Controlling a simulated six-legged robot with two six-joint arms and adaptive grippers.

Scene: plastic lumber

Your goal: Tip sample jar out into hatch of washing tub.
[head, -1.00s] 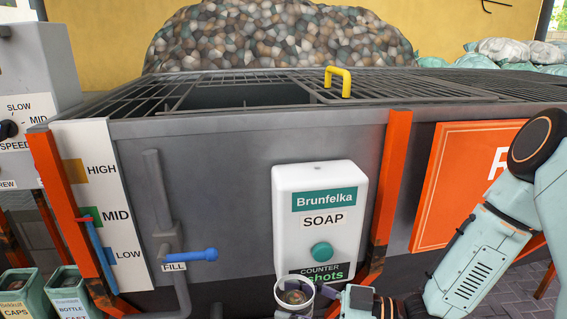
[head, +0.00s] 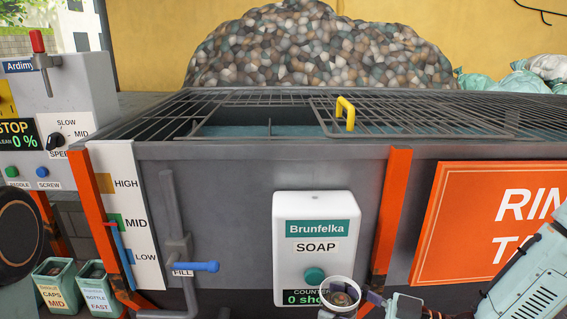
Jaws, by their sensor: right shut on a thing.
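The sample jar (head: 341,294) is a small white-rimmed cup with brownish bits inside, at the bottom of the head view. It is upright, in front of the soap dispenser's lower right corner. My right gripper (head: 362,297) is shut on the jar from the right; its fingers are only partly visible. The washing tub (head: 240,165) is a large grey tank with a barred grid on top. Its hatch (head: 255,122) is a rectangular opening in the grid, with bluish water below. The jar is lower than the hatch and nearer to me. My left gripper is not in view.
A yellow handle (head: 345,113) stands on the grid right of the hatch. The soap dispenser (head: 315,240) and blue-handled fill valve (head: 200,267) stick out from the tub front. A control box (head: 60,110) and small bins (head: 62,285) stand at left.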

